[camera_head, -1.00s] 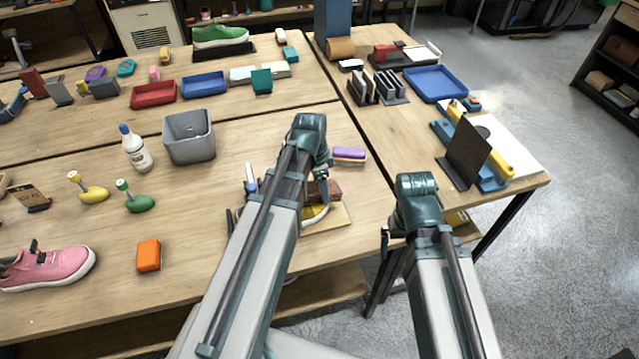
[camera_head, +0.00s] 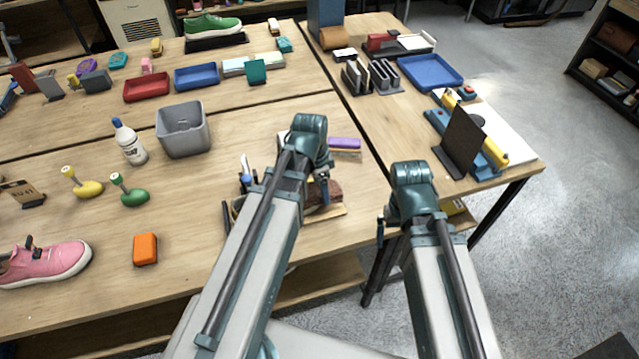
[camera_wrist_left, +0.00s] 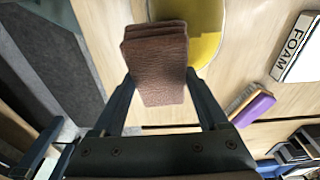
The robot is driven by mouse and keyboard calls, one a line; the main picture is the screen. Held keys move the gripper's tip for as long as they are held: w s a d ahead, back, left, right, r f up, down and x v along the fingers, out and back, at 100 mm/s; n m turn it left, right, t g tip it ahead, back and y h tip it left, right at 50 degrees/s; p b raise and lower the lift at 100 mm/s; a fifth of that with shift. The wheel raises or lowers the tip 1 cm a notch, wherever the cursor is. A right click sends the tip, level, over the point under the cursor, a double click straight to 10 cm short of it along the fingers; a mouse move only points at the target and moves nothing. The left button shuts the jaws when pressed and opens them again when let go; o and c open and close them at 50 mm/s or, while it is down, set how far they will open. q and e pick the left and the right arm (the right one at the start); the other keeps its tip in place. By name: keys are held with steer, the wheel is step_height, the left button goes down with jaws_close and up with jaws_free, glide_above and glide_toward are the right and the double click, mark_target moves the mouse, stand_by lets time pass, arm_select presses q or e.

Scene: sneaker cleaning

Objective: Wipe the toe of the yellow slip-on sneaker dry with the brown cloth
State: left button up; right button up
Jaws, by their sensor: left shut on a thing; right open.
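The brown cloth (camera_wrist_left: 155,65) is a folded, leathery-looking block between the fingers of my left gripper (camera_wrist_left: 160,92) in the left wrist view. The yellow slip-on sneaker (camera_wrist_left: 207,42) shows there just beyond the cloth, with a pale sole edge. The cloth overlaps its outline; I cannot tell whether they touch. In the head view the cloth (camera_head: 327,194) shows beside my left gripper (camera_head: 324,184), and my arm hides the sneaker. My right gripper (camera_head: 382,228) is open and empty near the table's front edge, partly hidden by its own arm.
A purple-topped brush (camera_head: 345,143) lies just behind the work spot. A grey bin (camera_head: 184,130), white bottle (camera_head: 129,143) and orange block (camera_head: 145,249) stand to the left. A dark upright panel (camera_head: 461,141) stands on the right table. A FOAM label (camera_wrist_left: 300,48) shows in the wrist view.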

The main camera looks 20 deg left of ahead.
arm_select(q)
steer(key=shift+f, duration=0.25)
steer(key=shift+r, duration=0.15)
stand_by(0.3)
steer(key=shift+a, duration=0.1)
steer(key=shift+w+a, duration=0.3)
steer(key=shift+w, duration=0.2)
steer(key=shift+w+a, duration=0.3)
steer(key=shift+w, duration=0.2)
steer(key=shift+w+a, duration=0.9)
steer(key=shift+w, duration=0.25)
steer(key=shift+w+a, duration=0.85)
steer(key=shift+w, duration=0.3)
steer(key=shift+s+d, duration=0.1)
